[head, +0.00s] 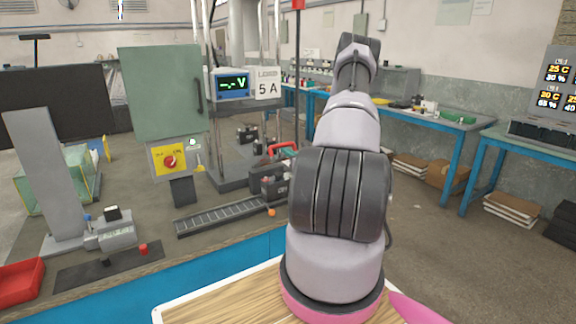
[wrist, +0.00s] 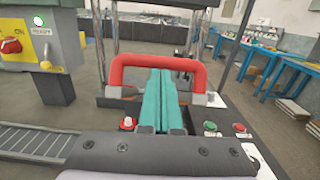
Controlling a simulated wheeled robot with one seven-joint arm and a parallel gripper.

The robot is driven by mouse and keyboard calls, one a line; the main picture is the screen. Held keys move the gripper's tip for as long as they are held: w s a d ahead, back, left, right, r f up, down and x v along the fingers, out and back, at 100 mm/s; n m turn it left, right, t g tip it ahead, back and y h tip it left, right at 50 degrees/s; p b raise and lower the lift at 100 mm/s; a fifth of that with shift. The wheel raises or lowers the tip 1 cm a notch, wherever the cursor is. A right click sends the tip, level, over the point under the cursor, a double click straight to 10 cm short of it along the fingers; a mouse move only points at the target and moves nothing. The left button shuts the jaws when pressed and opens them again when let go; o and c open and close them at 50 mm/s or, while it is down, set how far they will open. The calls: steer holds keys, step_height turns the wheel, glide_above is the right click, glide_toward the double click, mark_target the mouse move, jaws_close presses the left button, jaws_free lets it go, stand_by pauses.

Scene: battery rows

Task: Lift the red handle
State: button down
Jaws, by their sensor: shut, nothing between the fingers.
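The red handle (wrist: 128,62) is an arch standing upright in the middle of the wrist view, with its two feet on grey mounts of a device. In the head view the red handle (head: 283,147) shows just left of my arm, partly hidden by it. My gripper (wrist: 160,74) has teal fingers pressed together with nothing between them. In the wrist view the fingertips appear just below the handle's top bar, inside the outline of the arch. I cannot tell whether they touch it.
A roller track (head: 232,215) lies left of the device. A green cabinet (head: 160,92) stands above a yellow panel (head: 170,160) with a red knob. A red tray (head: 20,280) is at the lower left. Green and red buttons (wrist: 239,128) sit right of my fingers.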

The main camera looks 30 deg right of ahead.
steer(key=w+r+g, duration=0.2)
steer(key=w+r, duration=0.2)
steer(key=w, duration=0.4)
steer(key=w+r+g, duration=0.3)
steer(key=w+r, duration=0.2)
steer(key=w, duration=0.3)
steer(key=shift+r+g, duration=0.2)
steer(key=shift+g, duration=0.1)
steer(key=shift+a+r, duration=0.1)
steer(key=shift+r, duration=0.05)
